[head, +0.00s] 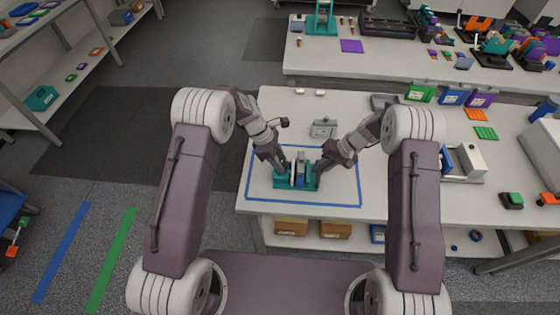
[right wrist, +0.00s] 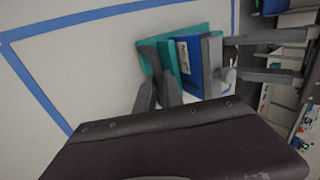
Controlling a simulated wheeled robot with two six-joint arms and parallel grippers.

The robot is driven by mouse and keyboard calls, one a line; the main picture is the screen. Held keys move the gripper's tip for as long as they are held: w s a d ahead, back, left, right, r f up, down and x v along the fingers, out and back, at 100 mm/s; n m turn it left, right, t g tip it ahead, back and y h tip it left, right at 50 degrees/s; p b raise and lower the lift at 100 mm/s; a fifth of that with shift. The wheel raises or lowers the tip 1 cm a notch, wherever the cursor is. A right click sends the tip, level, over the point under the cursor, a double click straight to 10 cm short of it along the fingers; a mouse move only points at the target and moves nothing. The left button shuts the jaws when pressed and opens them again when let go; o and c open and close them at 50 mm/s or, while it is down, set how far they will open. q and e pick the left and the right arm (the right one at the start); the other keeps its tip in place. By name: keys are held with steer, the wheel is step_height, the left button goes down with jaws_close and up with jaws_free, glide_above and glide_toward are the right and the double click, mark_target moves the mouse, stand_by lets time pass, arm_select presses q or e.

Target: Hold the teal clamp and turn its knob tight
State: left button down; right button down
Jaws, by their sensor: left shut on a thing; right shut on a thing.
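The teal clamp (head: 311,179) stands upright inside the blue tape rectangle on the table, close to its front line. A blue and grey piece (head: 300,170) sits between its ends. My left gripper (head: 279,166) is shut on the left end of the clamp. My right gripper (head: 321,166) is shut on the right end. In the right wrist view, my right fingers (right wrist: 158,75) press against the teal clamp (right wrist: 176,62). My left fingers (right wrist: 265,57) reach in from the right, by a small grey rounded part (right wrist: 229,76). The fingers cover much of the ends, and I cannot clearly make out the knob.
A white and blue device (head: 465,161) stands to the right. Green, blue and purple bins (head: 481,99) line the back right. The tabletop around the clamp is clear.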

arm_select(q)
steer(key=m+g, duration=0.1)
steer(key=m, duration=0.2)
steer(key=m+g, duration=0.1)
steer(key=m, duration=0.2)
steer(key=shift+w+d, duration=0.1)
steer(key=shift+w, duration=0.1)
steer(key=m+g+y, duration=0.1)
steer(key=m, duration=0.2)
steer(key=m+g+y, duration=0.1)
steer(key=m, duration=0.1)
steer(key=shift+w+d+m, duration=0.1)
steer(key=shift+m, duration=0.3)
steer(key=c, duration=0.9)
jaws_free()
